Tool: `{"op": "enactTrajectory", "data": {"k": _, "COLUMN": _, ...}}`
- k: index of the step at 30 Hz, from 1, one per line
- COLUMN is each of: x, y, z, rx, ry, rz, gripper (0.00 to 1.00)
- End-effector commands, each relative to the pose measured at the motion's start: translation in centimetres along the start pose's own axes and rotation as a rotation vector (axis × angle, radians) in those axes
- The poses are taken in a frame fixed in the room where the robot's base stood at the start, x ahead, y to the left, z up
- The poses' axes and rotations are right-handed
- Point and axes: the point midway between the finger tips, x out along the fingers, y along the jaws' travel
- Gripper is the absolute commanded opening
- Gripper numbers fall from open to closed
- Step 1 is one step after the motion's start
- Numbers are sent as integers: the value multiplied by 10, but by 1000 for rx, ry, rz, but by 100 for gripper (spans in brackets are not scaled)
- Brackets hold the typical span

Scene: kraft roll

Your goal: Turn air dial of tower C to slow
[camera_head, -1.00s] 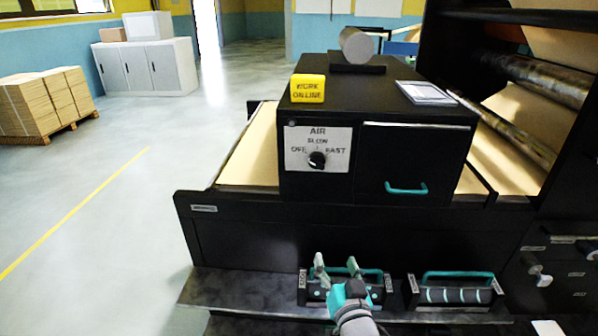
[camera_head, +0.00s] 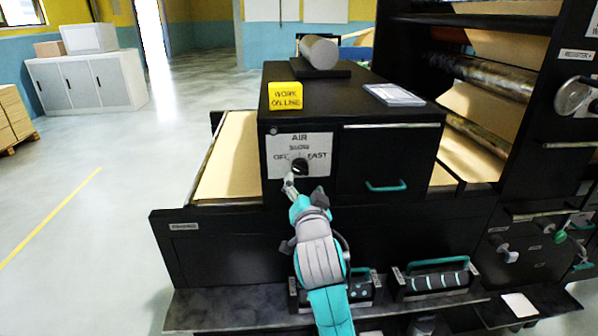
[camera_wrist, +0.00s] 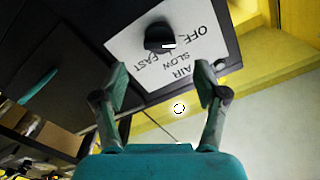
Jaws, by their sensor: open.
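The air dial is a black round knob (camera_head: 300,166) on a white plate (camera_head: 286,142) marked AIR, OFF, SLOW and FAST, on the front of a black box. In the wrist view the plate is upside down, and the knob (camera_wrist: 158,37) has a small white mark at its lower right edge. I cannot tell exactly which setting it points to. My gripper (camera_head: 304,190) is just below and in front of the dial. In the wrist view my gripper (camera_wrist: 161,76) is open and empty, its fingers apart from the knob. No tower letter is legible.
A yellow WORK ON LINE block (camera_head: 286,96) and a grey cylinder (camera_head: 319,52) sit on the box. A drawer with a teal handle (camera_head: 386,186) is right of the dial. Teal-handled holders (camera_head: 437,279) lie on the low shelf. The floor at left is clear.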

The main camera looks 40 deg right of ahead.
Motion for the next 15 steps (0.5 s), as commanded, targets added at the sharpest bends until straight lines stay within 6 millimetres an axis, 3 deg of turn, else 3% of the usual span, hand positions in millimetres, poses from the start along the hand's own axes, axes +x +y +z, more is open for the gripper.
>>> {"op": "enactTrajectory", "data": {"k": 9, "x": 56, "y": 0, "z": -1, "rx": -1, "ry": 1, "rz": 1, "gripper": 72}}
{"op": "enactTrajectory", "data": {"k": 15, "x": 75, "y": 0, "z": 0, "rx": 0, "ry": 0, "rz": -1, "gripper": 72}}
